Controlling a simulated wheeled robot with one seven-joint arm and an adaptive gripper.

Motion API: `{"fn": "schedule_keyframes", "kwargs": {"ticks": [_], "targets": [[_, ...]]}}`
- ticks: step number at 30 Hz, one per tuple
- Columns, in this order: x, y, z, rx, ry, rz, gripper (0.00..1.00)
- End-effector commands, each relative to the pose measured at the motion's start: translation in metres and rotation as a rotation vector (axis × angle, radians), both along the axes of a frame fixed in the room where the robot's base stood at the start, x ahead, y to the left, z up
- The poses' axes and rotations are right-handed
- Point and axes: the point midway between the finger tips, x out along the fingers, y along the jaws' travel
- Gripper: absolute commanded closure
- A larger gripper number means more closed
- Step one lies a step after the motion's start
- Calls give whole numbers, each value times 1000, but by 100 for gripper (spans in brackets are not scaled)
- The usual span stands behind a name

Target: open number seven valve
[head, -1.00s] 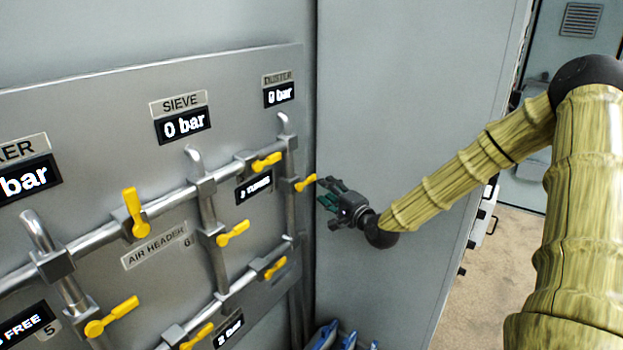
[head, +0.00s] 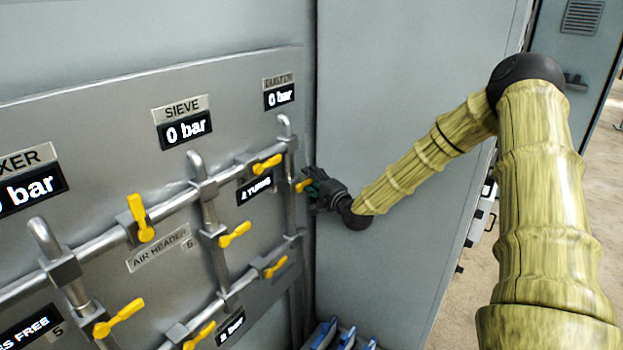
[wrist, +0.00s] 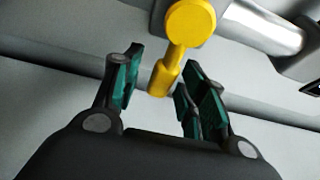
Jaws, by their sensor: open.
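A yellow valve handle (head: 302,185) is on the rightmost vertical pipe, below the duster display. My gripper (head: 311,186) is at this handle and partly covers it in the head view. In the wrist view the handle (wrist: 164,78) hangs from its round hub and its end reaches between the open green-padded fingers of my gripper (wrist: 160,90). A gap shows on both sides of the handle, wider on the left. I cannot read a number seven by this valve.
Other yellow handles, such as one on the middle pipe (head: 235,234) and one above (head: 267,164), are close to the left. Grey pipes run along the panel (head: 90,110). A tall grey cabinet wall (head: 400,90) stands just right of my gripper. Blue items (head: 322,334) lie below.

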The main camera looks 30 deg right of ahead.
Motion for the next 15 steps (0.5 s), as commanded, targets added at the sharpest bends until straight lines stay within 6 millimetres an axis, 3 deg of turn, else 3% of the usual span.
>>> {"fn": "schedule_keyframes", "kwargs": {"ticks": [11, 15], "targets": [[3, 0, 0, 0, 0, 1, 58], [3, 0, 0, 0, 0, 0, 82]]}}
